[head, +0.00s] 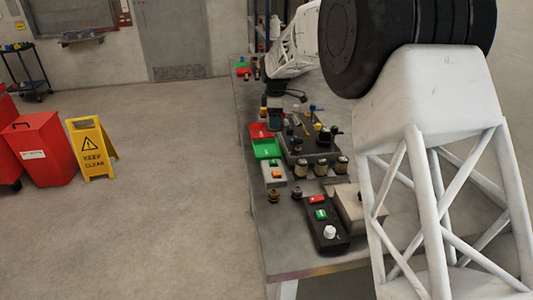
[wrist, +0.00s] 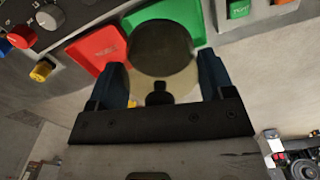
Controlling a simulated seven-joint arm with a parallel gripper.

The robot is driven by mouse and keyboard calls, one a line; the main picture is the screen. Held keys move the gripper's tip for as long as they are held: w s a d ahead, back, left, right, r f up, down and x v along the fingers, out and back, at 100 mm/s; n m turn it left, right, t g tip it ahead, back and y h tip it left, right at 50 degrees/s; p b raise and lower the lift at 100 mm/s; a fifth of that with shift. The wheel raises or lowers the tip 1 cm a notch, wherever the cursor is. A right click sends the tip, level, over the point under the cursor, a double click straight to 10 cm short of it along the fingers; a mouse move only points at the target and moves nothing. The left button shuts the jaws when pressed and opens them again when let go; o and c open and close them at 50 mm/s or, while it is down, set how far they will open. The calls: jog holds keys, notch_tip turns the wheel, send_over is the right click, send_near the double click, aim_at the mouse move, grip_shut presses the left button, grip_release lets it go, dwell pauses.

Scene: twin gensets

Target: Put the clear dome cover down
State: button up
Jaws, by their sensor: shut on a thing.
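In the wrist view, my gripper (wrist: 163,76) has its two dark blue fingers on either side of a round see-through cover (wrist: 182,77), the clear dome cover. It is shut on the cover. The cover's upper part looks dark and its lower part pale tan, with a small dark knob shape in front. Behind it in that view are a red tray (wrist: 98,47) and a green tray (wrist: 182,12). In the head view, the red tray (head: 260,131) and the green tray (head: 266,149) lie on the bench. The cover cannot be made out in the head view.
A dark panel with knobs (head: 312,140) stands right of the trays. Several brass-coloured jars, a grey box with an orange button (head: 274,173) and a black button box (head: 325,222) stand nearer. The bench's front left corner (head: 290,262) is bare.

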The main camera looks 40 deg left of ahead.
aim_at(266, 118)
jog(key=shift+s+a+f+n, duration=0.2)
jog(key=shift+s+a+n, duration=0.35)
jog(key=shift+a+n, duration=0.05)
jog(key=shift+s+a+f+n, duration=0.2)
jog(key=shift+s+a+n, duration=0.35)
jog(key=shift+n, duration=0.05)
jog(key=shift+f, duration=2.5)
jog(key=shift+f, duration=0.1)
jog(key=shift+f, duration=2.4)
jog(key=shift+f, duration=0.15)
jog(key=o, duration=0.9)
jog(key=shift+o, duration=0.2)
